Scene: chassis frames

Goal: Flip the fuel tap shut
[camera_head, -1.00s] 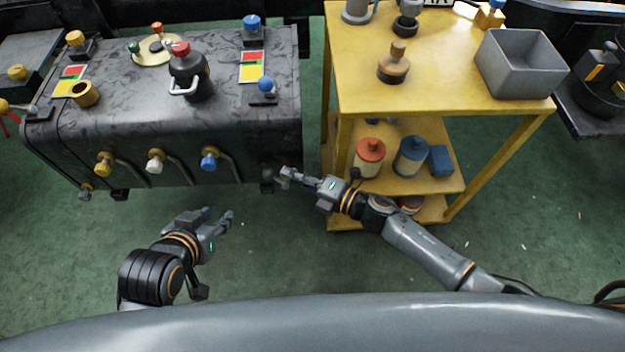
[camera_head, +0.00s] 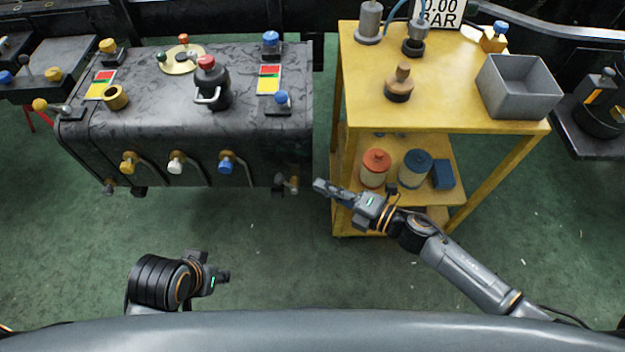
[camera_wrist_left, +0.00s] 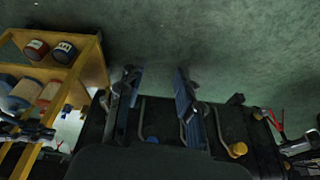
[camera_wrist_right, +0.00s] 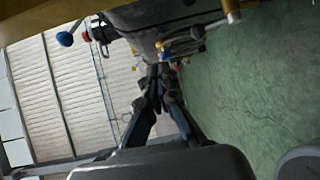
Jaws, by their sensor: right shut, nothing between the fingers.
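A small tap with a dark body and a pale tan lever (camera_head: 294,184) sits at the lower right corner of the dark tank (camera_head: 235,139); it looks like the fuel tap. Its lever looks roughly upright, but it is too small to tell whether the tap is shut. My right gripper (camera_head: 320,186) is shut and empty, a little right of the lever and apart from it. Its closed fingers also show in the right wrist view (camera_wrist_right: 158,82). My left gripper (camera_head: 224,277) is low over the floor, away from the tank. Its fingers stand apart and empty in the left wrist view (camera_wrist_left: 157,88).
A yellow cart (camera_head: 445,122) stands just right of my right gripper, with a grey bin (camera_head: 519,92) on top and red (camera_head: 375,168) and blue (camera_head: 415,168) canisters on its shelf. Yellow (camera_head: 128,162), white (camera_head: 176,162) and blue (camera_head: 226,162) knobs line the tank front. Green floor is free in front.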

